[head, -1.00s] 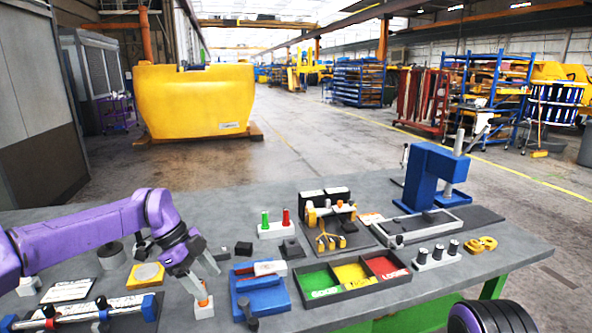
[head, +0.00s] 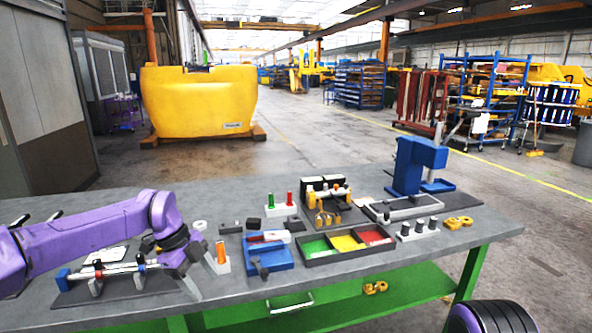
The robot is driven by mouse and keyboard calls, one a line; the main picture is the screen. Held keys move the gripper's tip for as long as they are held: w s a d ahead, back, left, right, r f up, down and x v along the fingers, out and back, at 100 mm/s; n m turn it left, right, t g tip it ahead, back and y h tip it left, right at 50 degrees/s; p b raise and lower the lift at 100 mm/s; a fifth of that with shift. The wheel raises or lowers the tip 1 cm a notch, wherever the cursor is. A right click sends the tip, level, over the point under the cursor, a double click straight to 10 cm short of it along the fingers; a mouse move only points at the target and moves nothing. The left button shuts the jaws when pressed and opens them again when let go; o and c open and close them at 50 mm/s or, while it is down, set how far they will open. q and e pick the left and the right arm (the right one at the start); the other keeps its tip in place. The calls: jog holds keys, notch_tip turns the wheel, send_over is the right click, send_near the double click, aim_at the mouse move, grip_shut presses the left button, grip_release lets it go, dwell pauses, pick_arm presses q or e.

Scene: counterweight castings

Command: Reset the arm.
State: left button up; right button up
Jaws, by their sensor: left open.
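My purple left arm comes in from the left over the workbench. Its left gripper (head: 205,282) is open and empty, with its fingers pointing down near the bench's front left edge. A white block with an orange peg (head: 221,256) stands upright just right of the fingers. I cannot tell whether a finger touches the block. My right gripper is not in view.
The grey bench (head: 345,268) carries a blue fixture (head: 276,259), a red-yellow-green tray (head: 313,259), a blue press (head: 407,166) and a clamp rail (head: 131,268) by my left arm. A green shelf (head: 405,293) lies below. Open floor lies behind.

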pick_arm(q)
jog(key=s+a+f+m+t+y, duration=0.1)
jog(key=s+a+f+m+y, duration=0.25)
jog(key=f+m, duration=0.45)
jog(key=s+a+f+m+t+y+b, duration=0.1)
jog(key=s+a+f+m+t+y, duration=0.2)
jog(key=f+m, duration=0.55)
jog(key=s+a+f+m+y, duration=0.1)
jog(key=s+f+m+y, duration=0.2)
jog(key=f+m+y, duration=0.35)
jog(key=s+f+m+h, duration=0.1)
jog(key=s+f+m, duration=0.3)
jog(key=s, duration=0.5)
jog(key=s+f+m+h+b, duration=0.1)
jog(key=s+f+m+h, duration=0.1)
jog(key=s+f+m, duration=0.3)
jog(key=s+a+f+m+h+b, duration=0.1)
jog(key=s+f+m, duration=0.3)
jog(key=s+m, duration=0.7)
jog(key=s+h, duration=0.1)
jog(key=s, duration=0.2)
jog(key=shift+f+g, duration=0.25)
jog(key=shift+g, duration=0.15)
jog(key=shift+a, duration=0.1)
